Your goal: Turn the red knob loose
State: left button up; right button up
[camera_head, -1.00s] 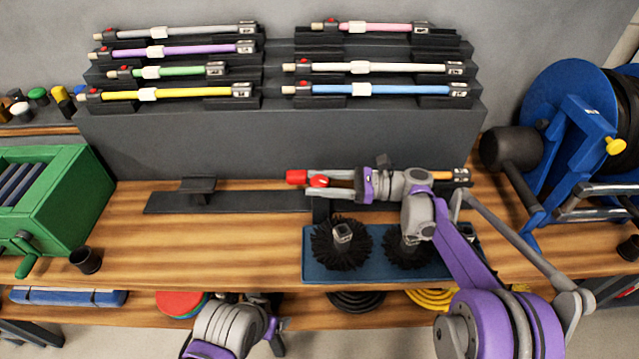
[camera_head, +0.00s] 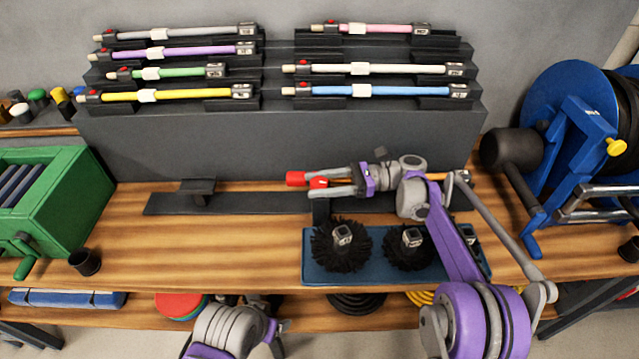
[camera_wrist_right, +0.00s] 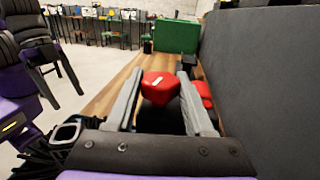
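The red knob (camera_head: 318,183) has a pale mark and sits near the left end of an orange rod (camera_head: 437,176) on the bench. A second red piece (camera_head: 295,178) is just left of it. My right gripper (camera_head: 316,182) comes from the right, one finger on each side of the knob. In the right wrist view, the knob (camera_wrist_right: 160,88) nearly fills the space between the fingertips (camera_wrist_right: 160,80). I cannot tell whether they touch it. The second red piece (camera_wrist_right: 203,92) shows beyond the right finger. My left arm is low at the bottom; its fingers are not clear.
A blue tray (camera_head: 375,272) with black round brushes (camera_head: 341,250) lies in front of the rod. A dark stepped rack (camera_head: 280,140) with coloured rods stands behind. A green box (camera_head: 75,200) is left and a blue reel (camera_head: 570,115) right.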

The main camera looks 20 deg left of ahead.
aim_at(319, 182)
jog(key=o, duration=0.4)
notch_tip(319, 182, up, 10)
jog(key=shift+r+p, duration=0.1)
jog(key=shift+p, duration=0.45)
